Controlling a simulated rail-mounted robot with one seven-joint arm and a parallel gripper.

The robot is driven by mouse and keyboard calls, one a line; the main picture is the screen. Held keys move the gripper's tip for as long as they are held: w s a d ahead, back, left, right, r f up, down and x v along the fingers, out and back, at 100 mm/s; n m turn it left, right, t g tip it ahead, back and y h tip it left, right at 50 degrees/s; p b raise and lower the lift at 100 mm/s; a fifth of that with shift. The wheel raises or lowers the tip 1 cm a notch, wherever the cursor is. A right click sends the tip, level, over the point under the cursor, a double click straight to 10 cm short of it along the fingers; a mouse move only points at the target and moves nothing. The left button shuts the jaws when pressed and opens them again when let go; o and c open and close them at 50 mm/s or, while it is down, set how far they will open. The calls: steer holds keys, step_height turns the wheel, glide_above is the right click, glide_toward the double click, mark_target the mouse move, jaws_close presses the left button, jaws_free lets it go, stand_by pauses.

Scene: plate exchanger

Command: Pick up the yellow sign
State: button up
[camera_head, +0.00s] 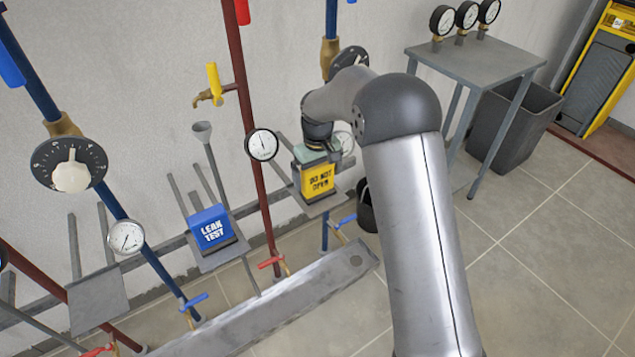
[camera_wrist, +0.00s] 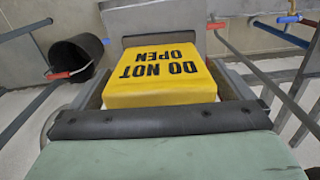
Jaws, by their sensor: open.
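The yellow sign (camera_head: 317,178) reads "DO NOT OPEN" and sits on a small grey shelf (camera_head: 323,205) by the wall, right of the red pipe. In the wrist view the sign (camera_wrist: 160,78) shows large and upside down, just ahead of my gripper. My gripper (camera_head: 316,155) is at the sign's upper end in the head view. In the wrist view my gripper (camera_wrist: 160,92) is open, with a finger on each side of the sign. I cannot tell whether either finger touches it. Part of the sign's near end is hidden by the gripper.
A blue "LEAK TEST" sign (camera_head: 211,230) is on another shelf to the left. Pipes, gauges (camera_head: 261,145) and valve handles crowd the wall. A black bucket (camera_wrist: 75,58) stands close by. A table with gauges (camera_head: 475,58) and a grey bin (camera_head: 512,125) are right; floor is free there.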

steer(key=shift+f, duration=0.7)
steer(key=c, duration=1)
steer(key=shift+c, duration=0.2)
steer(key=shift+r, duration=0.15)
step_height(320, 180, up, 4)
steer(key=shift+s+f+p, duration=0.1)
steer(key=shift+f+p, duration=0.05)
steer(key=shift+p, duration=0.2)
steer(key=s+r+p, duration=0.1)
steer(key=s+r, duration=0.8)
steer(key=s, duration=0.4)
steer(key=shift+s+d, duration=0.3)
steer(key=shift+s, duration=0.1)
